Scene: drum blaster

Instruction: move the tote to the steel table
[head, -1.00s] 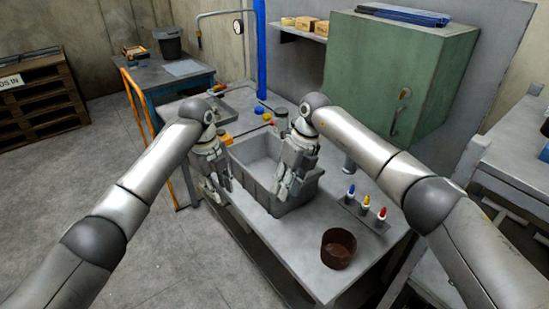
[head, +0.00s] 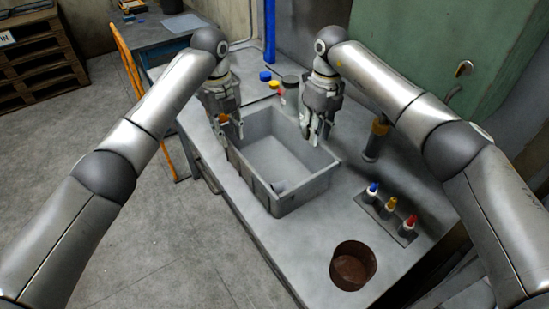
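The tote (head: 305,195) is an open grey rectangular bin, standing upright on a grey table (head: 240,205) that looks like metal. Its inside looks empty except for a small grey patch on the near part of its floor. My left gripper (head: 229,136) points down at the tote's left wall, near the far left corner. Its fingers look apart, with nothing held. My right gripper (head: 316,136) points down over the tote's far right rim, and its fingers also look apart and empty. I cannot tell whether either gripper touches the rim.
A dark cylinder with an orange top (head: 376,140) and a jar (head: 290,88) stand behind. A green cabinet (head: 440,50) rises at back right.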

